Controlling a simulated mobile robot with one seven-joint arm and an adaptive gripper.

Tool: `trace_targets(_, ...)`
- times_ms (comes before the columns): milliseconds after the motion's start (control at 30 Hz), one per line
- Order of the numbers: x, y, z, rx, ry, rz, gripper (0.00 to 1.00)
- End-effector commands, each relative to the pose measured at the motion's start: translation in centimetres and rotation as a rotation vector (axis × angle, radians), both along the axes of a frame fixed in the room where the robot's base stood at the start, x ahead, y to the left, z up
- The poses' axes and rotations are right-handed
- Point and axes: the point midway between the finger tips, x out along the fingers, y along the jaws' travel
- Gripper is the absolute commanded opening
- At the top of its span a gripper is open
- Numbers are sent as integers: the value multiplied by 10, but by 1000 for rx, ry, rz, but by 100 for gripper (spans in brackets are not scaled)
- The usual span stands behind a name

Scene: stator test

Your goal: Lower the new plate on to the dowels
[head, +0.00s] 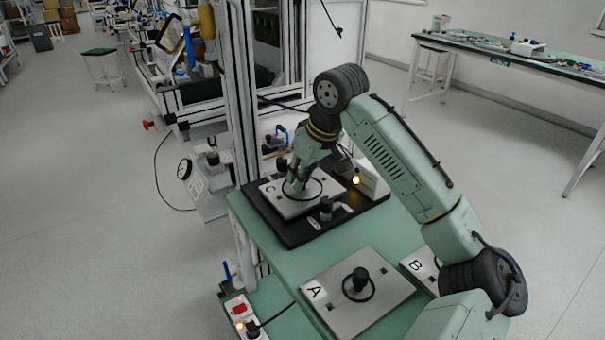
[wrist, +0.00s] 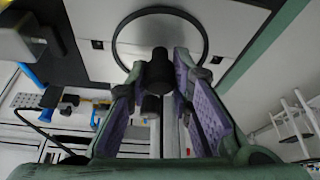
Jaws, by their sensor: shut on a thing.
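A grey plate marked C (head: 284,208), with a black ring on top, is over the black base (head: 300,236) at the far end of the green table. My gripper (head: 291,187) is above its middle, shut on the plate's black knob (wrist: 158,72). In the wrist view the knob sits between my purple-padded fingers, with the ring and the plate (wrist: 92,42) behind it. The plate looks about level over the base; I cannot tell whether a gap remains beneath it. No dowels can be made out.
Plate A (head: 338,318) lies at the table's near end, with plate B (head: 417,262) beside it, partly behind my arm. A metal post (head: 240,100) rises close left.

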Motion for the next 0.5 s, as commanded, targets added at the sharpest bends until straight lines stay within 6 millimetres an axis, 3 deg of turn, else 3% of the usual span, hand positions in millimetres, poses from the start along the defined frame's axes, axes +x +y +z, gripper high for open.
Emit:
trace_targets(467,0,0,-6,2,-2,1,0)
trace_targets(500,0,0,-5,2,-2,1,23)
